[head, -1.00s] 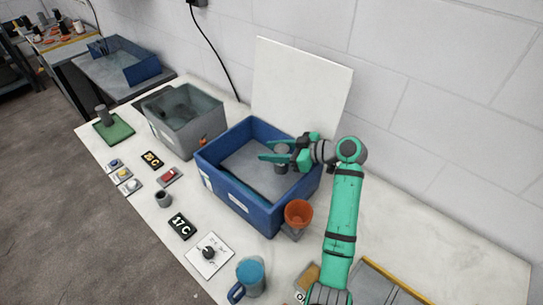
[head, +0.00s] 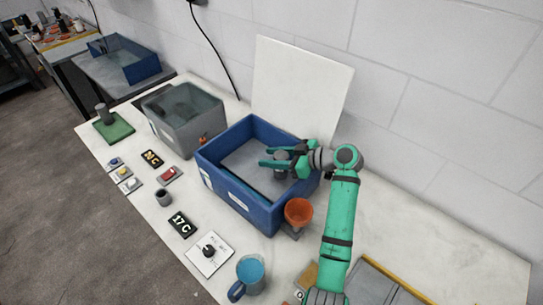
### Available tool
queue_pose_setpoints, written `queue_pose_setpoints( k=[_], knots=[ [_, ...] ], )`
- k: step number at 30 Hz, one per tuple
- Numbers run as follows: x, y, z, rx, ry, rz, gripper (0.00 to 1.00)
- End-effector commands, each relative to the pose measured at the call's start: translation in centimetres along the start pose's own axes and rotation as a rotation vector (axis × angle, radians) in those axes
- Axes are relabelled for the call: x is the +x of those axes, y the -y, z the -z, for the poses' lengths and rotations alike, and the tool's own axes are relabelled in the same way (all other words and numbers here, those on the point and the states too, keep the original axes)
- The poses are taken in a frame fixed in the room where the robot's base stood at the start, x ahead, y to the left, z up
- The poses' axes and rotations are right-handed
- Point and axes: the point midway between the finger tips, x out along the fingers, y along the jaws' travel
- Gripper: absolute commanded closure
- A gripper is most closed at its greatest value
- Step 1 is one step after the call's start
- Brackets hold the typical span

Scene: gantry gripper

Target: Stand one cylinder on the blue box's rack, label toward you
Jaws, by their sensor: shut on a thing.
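My gripper (head: 270,157) is shut on a grey cylinder (head: 280,173) inside the blue box (head: 240,203), toward its right side. The cylinder looks upright. It is low over the grey rack (head: 243,161) in the box; I cannot tell whether its base touches the rack. The fingers cover its middle, and no label can be made out from here. Another grey cylinder (head: 102,112) stands on a green pad (head: 112,130) at the far left of the table.
A grey bin (head: 190,134) stands left of the blue box. An orange cup (head: 298,213) is close by the box's front right corner. A blue mug (head: 249,278), a dial plate (head: 209,254) and small displays sit in front. A white board (head: 300,85) leans behind the box.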

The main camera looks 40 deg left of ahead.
Motion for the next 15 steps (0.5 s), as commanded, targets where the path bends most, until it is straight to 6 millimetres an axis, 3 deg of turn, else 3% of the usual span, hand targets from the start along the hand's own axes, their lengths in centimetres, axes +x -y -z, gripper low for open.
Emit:
queue_pose_setpoints(
  k=[1,3,15],
  knots=[
    [-0.01,-0.01,0.02,0.000,0.000,0.000,0.59],
    [-0.01,0.00,0.03,0.000,0.000,0.000,0.43],
    [-0.25,-0.01,0.55,-0.003,0.000,-0.001,0.43]
  ],
)
